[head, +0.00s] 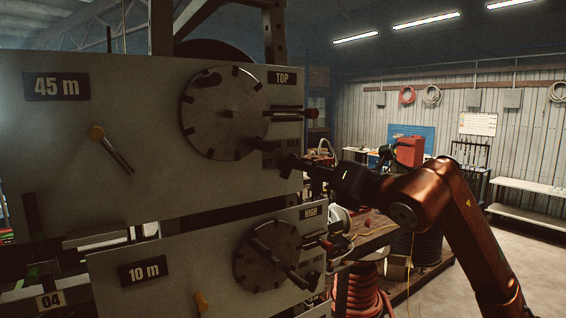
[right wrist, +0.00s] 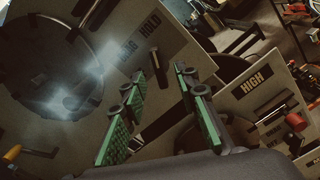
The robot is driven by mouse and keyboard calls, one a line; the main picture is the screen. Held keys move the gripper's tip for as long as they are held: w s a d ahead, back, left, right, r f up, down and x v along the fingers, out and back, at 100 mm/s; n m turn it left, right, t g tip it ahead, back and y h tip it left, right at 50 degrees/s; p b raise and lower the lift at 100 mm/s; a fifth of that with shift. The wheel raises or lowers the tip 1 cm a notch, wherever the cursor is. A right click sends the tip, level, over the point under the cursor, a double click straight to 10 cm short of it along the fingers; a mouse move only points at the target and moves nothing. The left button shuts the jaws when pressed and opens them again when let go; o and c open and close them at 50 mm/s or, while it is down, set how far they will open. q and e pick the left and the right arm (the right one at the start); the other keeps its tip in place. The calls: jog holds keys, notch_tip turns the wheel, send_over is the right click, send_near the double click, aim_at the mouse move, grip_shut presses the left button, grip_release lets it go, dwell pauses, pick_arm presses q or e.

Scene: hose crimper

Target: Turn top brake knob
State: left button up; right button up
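The upper grey panel (head: 90,150) bears a TOP label (head: 282,77) and a large round disc (head: 224,113). In the right wrist view, a small dark bar-shaped knob (right wrist: 161,69) sits on this panel near the HOLD label (right wrist: 150,22). My right gripper (head: 303,168) is at the panel's lower right edge, below the TOP label. In the right wrist view its green-padded fingers (right wrist: 157,92) are apart, with the knob showing between and beyond their tips. I see no contact with it. In the head view the gripper and dark knob are hard to tell apart. My left gripper is out of view.
A lower panel with a HIGH label (head: 311,212) and its own disc (head: 262,256) juts out below my right gripper. An orange-tipped lever (head: 97,133) is at left. Hose coils (head: 362,295) stand at lower right.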

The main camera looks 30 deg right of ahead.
aim_at(292, 163)
jog(key=w, duration=0.1)
jog(key=w+p, duration=0.2)
jog(key=w, duration=0.1)
jog(key=shift+w+a+r, duration=0.1)
jog(key=shift+a+r, duration=0.2)
jog(key=shift+a, duration=0.05)
jog(key=shift+w+a+f+p, duration=0.1)
jog(key=shift+w+p, duration=0.45)
jog(key=shift+w, duration=0.7)
jog(key=shift+w+f, duration=0.1)
jog(key=shift+w, duration=0.15)
jog(key=shift+s, duration=0.1)
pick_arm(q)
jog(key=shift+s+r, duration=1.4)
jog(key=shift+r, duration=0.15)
pick_arm(e)
grip_shut()
